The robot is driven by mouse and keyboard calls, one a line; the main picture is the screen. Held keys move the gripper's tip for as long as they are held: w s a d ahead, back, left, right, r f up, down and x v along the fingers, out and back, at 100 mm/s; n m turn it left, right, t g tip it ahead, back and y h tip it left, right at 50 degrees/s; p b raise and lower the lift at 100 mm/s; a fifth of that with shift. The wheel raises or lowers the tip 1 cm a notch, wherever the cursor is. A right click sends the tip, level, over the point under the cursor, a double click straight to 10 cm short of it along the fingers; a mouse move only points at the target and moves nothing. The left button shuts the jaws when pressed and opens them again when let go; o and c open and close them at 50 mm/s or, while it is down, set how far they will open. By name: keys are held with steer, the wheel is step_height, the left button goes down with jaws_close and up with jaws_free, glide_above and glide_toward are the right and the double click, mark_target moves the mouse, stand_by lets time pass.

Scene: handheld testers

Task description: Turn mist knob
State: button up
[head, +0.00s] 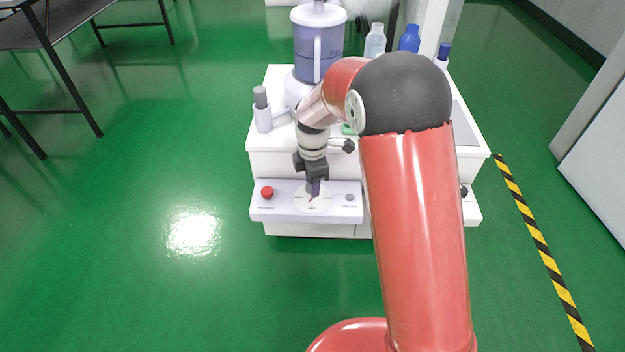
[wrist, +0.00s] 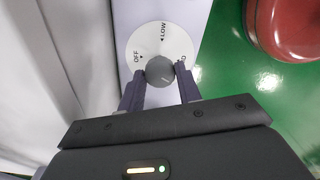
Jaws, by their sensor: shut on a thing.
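The grey round knob (wrist: 160,71) sits at the centre of a white dial (wrist: 133,50) marked OFF, LOW and another label that is partly covered. A faint light line shows on the knob, toward its lower right in the wrist view. The dial (head: 301,201) also shows on the front panel in the head view, where my gripper hides most of the knob. My gripper (wrist: 158,74) is shut on the knob, one dark finger on each side. In the head view my gripper (head: 314,188) points down onto the dial.
The white front panel (head: 285,211) also has a red button (head: 267,192) on the left and a small grey button (head: 349,197) on the right. A blender-like jug (head: 305,45) and several bottles stand behind. My arm covers the right side.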

steer(key=m, duration=0.6)
steer(key=shift+r, duration=0.1)
steer(key=m, duration=0.6)
steer(key=shift+m+p, duration=0.3)
steer(key=shift+p, duration=0.1)
steer(key=o, duration=1)
step_height(320, 180, up, 7)
steer(key=shift+f+p, duration=0.1)
steer(key=shift+p, duration=0.2)
steer(key=shift+r, duration=0.45)
